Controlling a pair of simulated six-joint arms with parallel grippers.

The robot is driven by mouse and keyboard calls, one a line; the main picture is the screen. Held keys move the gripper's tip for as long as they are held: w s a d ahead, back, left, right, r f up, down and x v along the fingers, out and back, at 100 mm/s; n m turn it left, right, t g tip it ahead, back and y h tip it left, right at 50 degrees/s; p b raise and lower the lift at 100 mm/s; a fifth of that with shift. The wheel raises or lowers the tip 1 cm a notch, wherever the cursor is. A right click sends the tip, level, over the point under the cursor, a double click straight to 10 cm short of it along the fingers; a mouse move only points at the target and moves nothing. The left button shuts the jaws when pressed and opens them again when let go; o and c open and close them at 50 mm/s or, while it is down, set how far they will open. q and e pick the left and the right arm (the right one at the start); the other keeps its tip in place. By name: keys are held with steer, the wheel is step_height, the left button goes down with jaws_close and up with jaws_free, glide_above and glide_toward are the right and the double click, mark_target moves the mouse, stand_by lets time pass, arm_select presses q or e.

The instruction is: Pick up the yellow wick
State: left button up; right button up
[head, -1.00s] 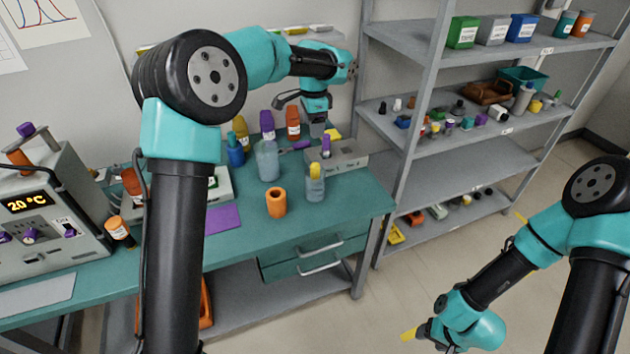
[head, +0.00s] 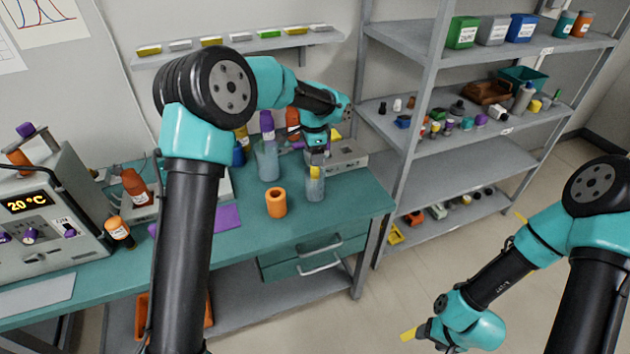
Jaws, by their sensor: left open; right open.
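The yellow wick (head: 315,172) stands upright on top of a clear blue-grey glass bottle (head: 315,188) near the right end of the teal bench. My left gripper (head: 316,158) points down just above the wick, open. Its fingertips are small and partly merge with the wick, so I cannot tell whether they touch it. My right gripper (head: 421,333) is low over the floor at the lower right, away from the bench, open and with nothing seen in it.
An orange ring-shaped holder (head: 276,203) and a glass beaker (head: 267,162) stand left of the bottle. A grey box (head: 347,156) is behind it. A purple sheet (head: 222,217) lies on the bench. Grey shelves (head: 470,165) stand to the right. The bench front is clear.

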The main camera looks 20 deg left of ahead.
arm_select(q)
steer(key=shift+w+d+f, duration=0.1)
steer(key=shift+d+f, duration=0.05)
steer(key=shift+f, duration=1.15)
steer(key=shift+w+d+f, duration=0.1)
steer(key=shift+f, duration=1.2)
jaws_close()
